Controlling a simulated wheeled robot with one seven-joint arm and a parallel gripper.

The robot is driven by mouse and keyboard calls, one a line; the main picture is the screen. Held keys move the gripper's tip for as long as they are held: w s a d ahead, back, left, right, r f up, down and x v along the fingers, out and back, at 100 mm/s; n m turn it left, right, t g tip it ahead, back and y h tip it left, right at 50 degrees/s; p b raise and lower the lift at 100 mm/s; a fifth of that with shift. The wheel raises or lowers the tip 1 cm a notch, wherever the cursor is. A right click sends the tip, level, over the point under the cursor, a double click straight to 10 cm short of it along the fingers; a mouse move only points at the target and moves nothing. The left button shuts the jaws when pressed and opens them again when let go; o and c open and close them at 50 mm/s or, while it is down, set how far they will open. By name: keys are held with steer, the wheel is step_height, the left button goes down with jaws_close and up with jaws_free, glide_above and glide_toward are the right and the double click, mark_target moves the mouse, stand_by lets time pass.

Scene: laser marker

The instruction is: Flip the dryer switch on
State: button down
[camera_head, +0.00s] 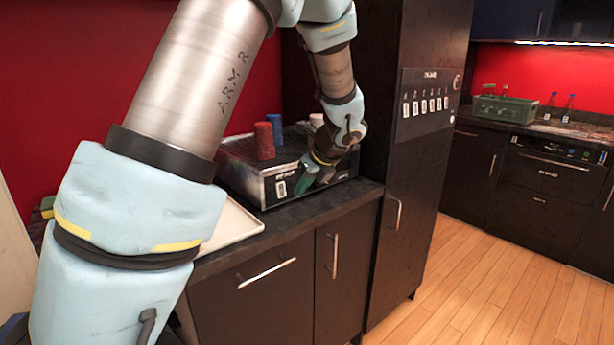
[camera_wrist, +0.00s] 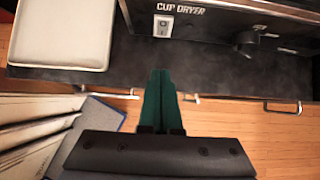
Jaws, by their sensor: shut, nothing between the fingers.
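The cup dryer is a black and metal box on the dark counter, in the head view (camera_head: 250,187) and along the top of the wrist view (camera_wrist: 215,22). Its small white switch (camera_wrist: 162,26) sits under the "CUP DRYER" label and also shows on the front in the head view (camera_head: 281,188). I cannot tell which way the switch is set. My gripper (camera_wrist: 160,72) has green fingers pressed together and empty. The fingertips point toward the dryer's front, below the switch in the wrist view. In the head view my gripper (camera_head: 302,186) is just right of the switch, seemingly apart from it.
A red cup (camera_head: 264,141), a blue cup (camera_head: 274,124) and a white cup (camera_head: 316,120) stand on the dryer. A dark knob (camera_wrist: 246,42) sticks out right of the switch. A pale tray (camera_wrist: 60,32) lies left. A switch panel (camera_head: 425,103) is on the tall cabinet.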

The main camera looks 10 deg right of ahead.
mark_target(283, 197)
steer(key=x, duration=0.3)
steer(key=shift+w+a+f, duration=0.15)
steer(key=shift+f, duration=0.1)
steer(key=shift+w+a+f+p, duration=0.1)
steer(key=shift+w+a+p, duration=0.15)
steer(key=shift+w+p, duration=0.25)
steer(key=shift+w+a+p, duration=0.3)
steer(key=shift+w+p, duration=0.05)
steer(key=shift+w, duration=0.3)
steer(key=shift+w+a+f, duration=0.2)
steer(key=shift+w+a, duration=0.05)
steer(key=shift+w, duration=0.4)
steer(key=f+b, duration=0.1)
steer(key=b, duration=0.2)
steer(key=shift+w+t, duration=0.15)
steer(key=shift+t, duration=0.15)
steer(key=shift+a+r, duration=0.15)
steer(key=shift+r, duration=0.2)
steer(key=shift+w+p, duration=0.1)
steer(key=shift+p, duration=0.25)
